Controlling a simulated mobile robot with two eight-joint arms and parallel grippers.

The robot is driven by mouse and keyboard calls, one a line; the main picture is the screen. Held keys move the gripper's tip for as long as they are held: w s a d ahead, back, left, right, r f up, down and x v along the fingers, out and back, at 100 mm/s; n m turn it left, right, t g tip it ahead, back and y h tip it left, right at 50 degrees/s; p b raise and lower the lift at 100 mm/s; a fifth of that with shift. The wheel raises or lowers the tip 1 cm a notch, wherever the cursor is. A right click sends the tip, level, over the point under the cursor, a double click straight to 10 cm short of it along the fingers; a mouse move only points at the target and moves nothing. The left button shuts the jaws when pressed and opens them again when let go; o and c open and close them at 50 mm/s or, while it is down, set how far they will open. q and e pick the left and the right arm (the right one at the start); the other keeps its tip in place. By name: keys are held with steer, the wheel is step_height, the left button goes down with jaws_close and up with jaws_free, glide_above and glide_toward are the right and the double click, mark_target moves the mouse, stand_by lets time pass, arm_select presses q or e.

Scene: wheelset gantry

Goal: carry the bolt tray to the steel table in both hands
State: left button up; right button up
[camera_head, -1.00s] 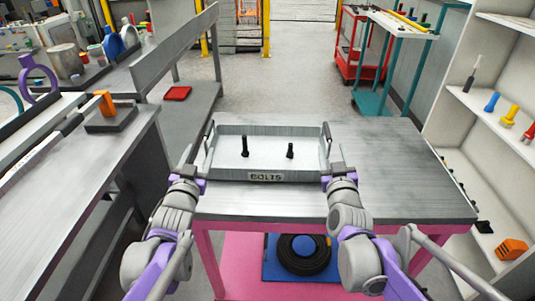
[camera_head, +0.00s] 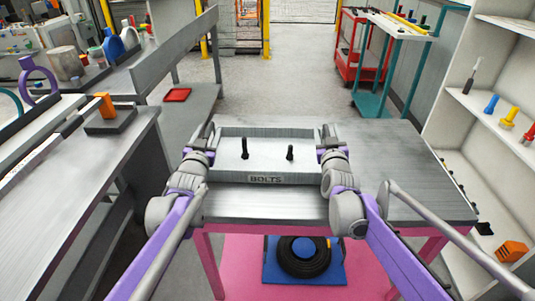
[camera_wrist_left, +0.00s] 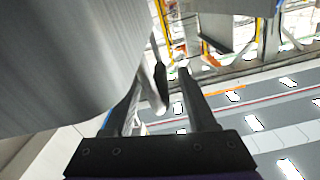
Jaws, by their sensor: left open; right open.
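The bolt tray (camera_head: 225,177), a grey shallow tray with a BOLTS label, sits on a steel-topped table with pink legs (camera_head: 400,165). Two black bolts (camera_head: 245,148) stand upright in it. My left gripper (camera_head: 208,132) is open at the tray's left end handle, and my right gripper (camera_head: 328,133) is open at the right end handle. My wrists hide most of both handles. In the left wrist view a dark bar, apparently the handle (camera_wrist_left: 160,85), shows between the open fingers, beside the large grey tray wall (camera_wrist_left: 70,60). Contact cannot be told.
A long grey bench (camera_head: 75,180) runs along the left, with an orange-handled item on a dark block (camera_head: 108,120). White shelves (camera_head: 485,120) stand at the right. A red cart and a teal-framed cart (camera_head: 405,25) stand behind. The floor (camera_head: 295,75) beyond the table is clear.

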arm_select(q)
jaws_close()
arm_select(e)
jaws_close()
stand_by(1.3)
